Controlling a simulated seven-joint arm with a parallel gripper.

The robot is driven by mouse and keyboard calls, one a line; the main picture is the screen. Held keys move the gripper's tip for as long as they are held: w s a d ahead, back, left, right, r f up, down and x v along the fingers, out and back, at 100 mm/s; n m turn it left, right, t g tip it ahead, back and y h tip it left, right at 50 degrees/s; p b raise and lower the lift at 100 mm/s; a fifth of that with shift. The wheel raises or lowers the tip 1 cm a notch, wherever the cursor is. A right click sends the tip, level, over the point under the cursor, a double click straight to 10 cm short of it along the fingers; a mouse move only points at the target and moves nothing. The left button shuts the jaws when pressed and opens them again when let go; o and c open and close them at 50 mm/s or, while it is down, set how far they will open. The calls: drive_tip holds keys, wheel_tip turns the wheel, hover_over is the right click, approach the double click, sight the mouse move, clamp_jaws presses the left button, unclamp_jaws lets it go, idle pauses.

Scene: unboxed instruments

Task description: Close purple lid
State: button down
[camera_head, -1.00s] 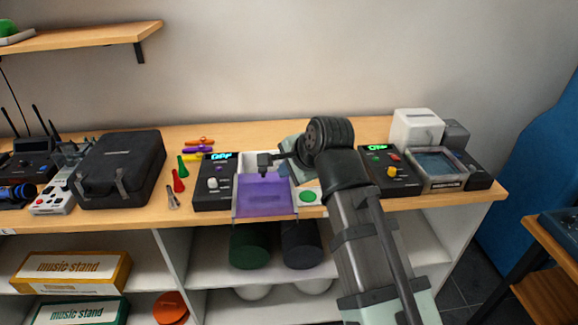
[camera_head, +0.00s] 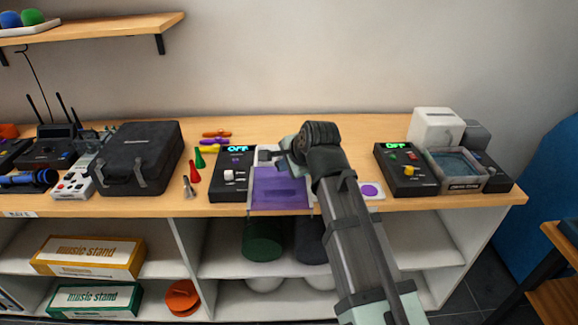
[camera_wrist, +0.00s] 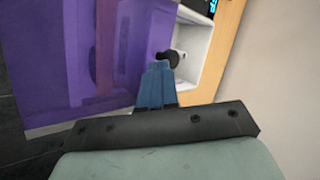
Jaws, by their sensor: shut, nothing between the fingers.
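The purple lid (camera_head: 280,188) is a translucent sheet at the front edge of the wooden counter, right of a black control box. In the wrist view the lid (camera_wrist: 60,60) fills the upper left, with dark shapes showing through it. Beside it there, part of a white box interior (camera_wrist: 205,50) is uncovered. My gripper (camera_wrist: 157,68) has its blue fingers together and empty, close to the lid's edge and a small dark round part (camera_wrist: 170,57). Whether they touch the lid I cannot tell. In the head view my arm's wrist hides the fingertips.
The black control box (camera_head: 231,175) reading OFF stands directly left of the lid. A white pad with a purple disc (camera_head: 370,190) lies right of my arm. Another control box (camera_head: 399,172) and a clear-topped bin (camera_head: 455,170) stand further right. Cones and a black case (camera_head: 138,158) are left.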

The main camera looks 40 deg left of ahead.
drive_tip(key=w+a, duration=0.9)
drive_tip(key=shift+w+a, duration=0.25)
drive_tip(key=shift+d, duration=0.1)
drive_tip(key=d+f+v, duration=0.1)
drive_tip(key=v, duration=1.2)
drive_tip(key=shift+s+d+f, duration=0.2)
drive_tip(key=shift+s+d, duration=0.15)
drive_tip(key=shift+d, duration=0.05)
